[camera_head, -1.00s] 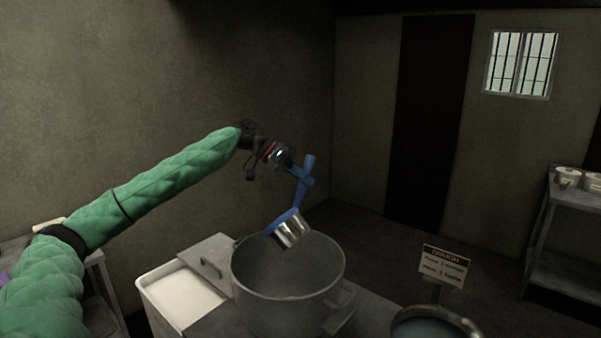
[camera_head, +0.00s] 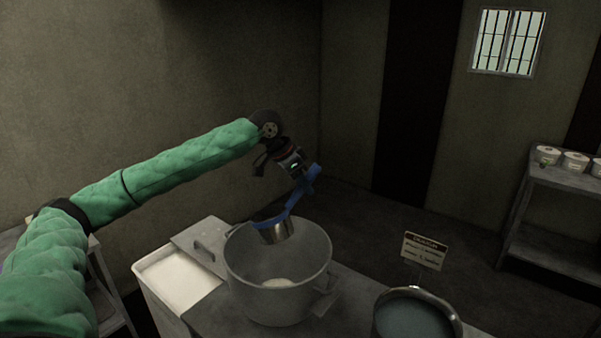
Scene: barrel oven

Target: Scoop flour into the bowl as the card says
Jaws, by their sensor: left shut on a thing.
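The card (camera_head: 424,251) stands on a small stand at the right; its header seems to be a dough title, but its lines are too small to read surely. The bowl (camera_head: 313,276), a large grey metal pot, stands on the counter with a small pale mound of flour (camera_head: 278,283) at its bottom. The scoop (camera_head: 275,232) is a metal cup with a blue handle. My left gripper (camera_head: 309,180) is shut on the handle and holds the cup tilted over the bowl's far rim area. The inside of the cup is hidden. My right gripper is not in view.
A white bin (camera_head: 147,265) with pale contents, likely flour, stands left of the bowl, its grey lid (camera_head: 206,244) behind. A round pot of bluish liquid (camera_head: 415,318) is at front right. A shelf (camera_head: 560,178) holds several white tubs at far right.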

